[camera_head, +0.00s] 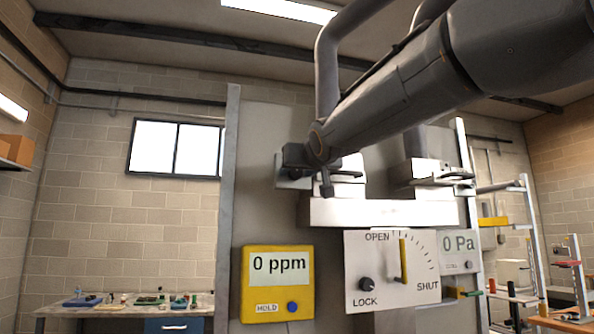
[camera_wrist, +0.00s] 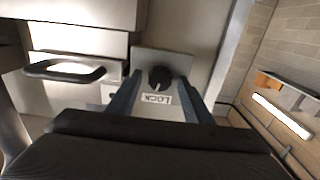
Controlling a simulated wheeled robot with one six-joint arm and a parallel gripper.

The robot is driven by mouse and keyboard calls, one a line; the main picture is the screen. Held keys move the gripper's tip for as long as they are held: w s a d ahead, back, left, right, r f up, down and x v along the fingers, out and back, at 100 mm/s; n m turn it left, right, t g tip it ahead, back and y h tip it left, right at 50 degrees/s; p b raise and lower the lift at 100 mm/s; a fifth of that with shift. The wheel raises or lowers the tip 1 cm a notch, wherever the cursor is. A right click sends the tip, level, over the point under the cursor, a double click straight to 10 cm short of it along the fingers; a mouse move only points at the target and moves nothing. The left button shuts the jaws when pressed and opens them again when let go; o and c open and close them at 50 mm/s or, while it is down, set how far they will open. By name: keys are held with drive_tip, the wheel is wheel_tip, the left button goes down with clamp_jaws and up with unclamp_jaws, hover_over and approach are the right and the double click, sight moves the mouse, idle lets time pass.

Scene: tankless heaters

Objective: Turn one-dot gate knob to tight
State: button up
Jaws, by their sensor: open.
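A round black knob (camera_wrist: 160,78) sits on a small grey plate (camera_wrist: 146,60) in the wrist view. A white label with upside-down LOCK lettering (camera_wrist: 157,98) is beside it. My gripper (camera_wrist: 158,92) is open, with its two fingers on either side of the label and the knob just beyond the tips. I cannot tell whether they touch. In the head view my gripper (camera_head: 322,188) is at the upper left of the heater, and my arm hides the knob there. No dot mark or TIGHT lettering is legible. A second black knob (camera_head: 366,284) marked LOCK is on a white OPEN–SHUT panel (camera_head: 416,294).
A dark bar handle (camera_wrist: 64,72) stands out left of the knob in the wrist view. A yellow meter (camera_head: 249,306) reads 0 ppm, and a grey display (camera_head: 457,246) reads 0 Pa. A yellow lever (camera_head: 403,260) juts from the panel. A workbench (camera_head: 125,309) stands far left.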

drive_tip(key=c, duration=1.1)
drive_tip(key=shift+o, duration=0.2)
drive_tip(key=shift+f+m+b, duration=0.1)
drive_tip(key=shift+m+b, duration=0.2)
drive_tip(key=shift+b, duration=0.1)
drive_tip(key=m+b, duration=0.2)
drive_tip(key=b, duration=0.1)
drive_tip(key=shift+f, duration=0.15)
drive_tip(key=m+b, duration=0.7)
drive_tip(key=m, duration=0.3)
drive_tip(key=shift+d+b, duration=0.1)
drive_tip(key=shift+b, duration=0.2)
drive_tip(key=m+b, duration=0.2)
drive_tip(key=m, duration=0.4)
drive_tip(key=shift+m, duration=0.3)
